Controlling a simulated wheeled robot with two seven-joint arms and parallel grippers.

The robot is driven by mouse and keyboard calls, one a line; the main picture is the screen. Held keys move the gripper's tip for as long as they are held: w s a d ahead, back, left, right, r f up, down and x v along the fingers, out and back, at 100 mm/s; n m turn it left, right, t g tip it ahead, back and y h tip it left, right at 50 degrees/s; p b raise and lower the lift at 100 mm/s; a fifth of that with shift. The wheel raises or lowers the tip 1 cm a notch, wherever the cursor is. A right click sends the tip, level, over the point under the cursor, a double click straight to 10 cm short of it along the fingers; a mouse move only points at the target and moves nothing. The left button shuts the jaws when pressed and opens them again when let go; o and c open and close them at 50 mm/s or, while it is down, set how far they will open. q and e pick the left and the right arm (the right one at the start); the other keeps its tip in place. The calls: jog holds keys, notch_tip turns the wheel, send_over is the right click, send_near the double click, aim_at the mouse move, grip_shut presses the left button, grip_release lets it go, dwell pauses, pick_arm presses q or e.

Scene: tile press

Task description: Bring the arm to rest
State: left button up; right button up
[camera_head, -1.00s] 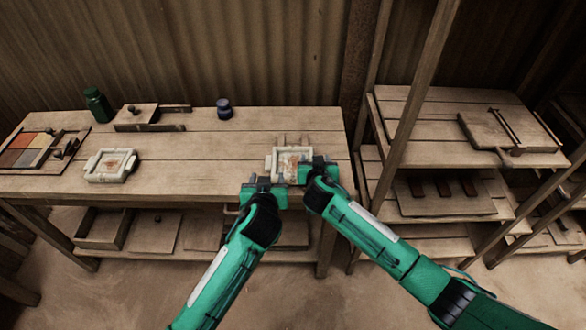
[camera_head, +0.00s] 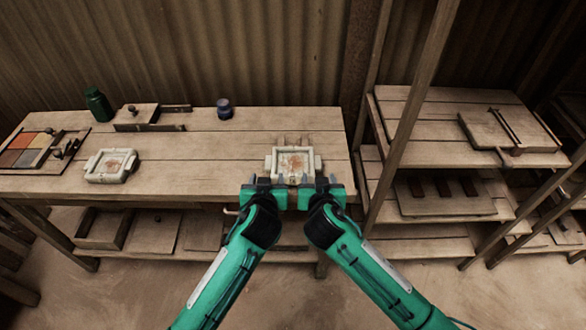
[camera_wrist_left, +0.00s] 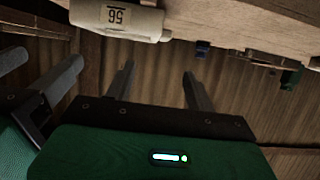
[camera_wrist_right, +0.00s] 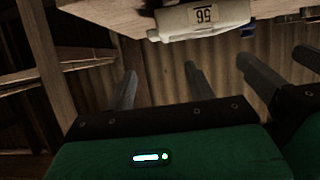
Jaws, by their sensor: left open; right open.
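My left gripper (camera_head: 264,182) is open and empty at the front edge of the workbench. My right gripper (camera_head: 321,182) is open and empty close beside it on the right. A white tile frame (camera_head: 313,160) with a reddish-patterned tile lies on the bench just beyond both grippers, apart from their fingers as far as I can tell. In the left wrist view the white frame (camera_wrist_left: 117,17), marked 56, is above the open fingers. It also shows at the top of the right wrist view (camera_wrist_right: 203,17).
A second white tile frame (camera_head: 110,165) lies at the bench's left. Behind are a green bottle (camera_head: 98,104), a dark blue jar (camera_head: 224,109) and a wooden box (camera_head: 137,116). A colour tray (camera_head: 27,148) is at far left. A wooden shelf rack (camera_head: 450,100) stands right. The bench middle is clear.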

dwell(0.5)
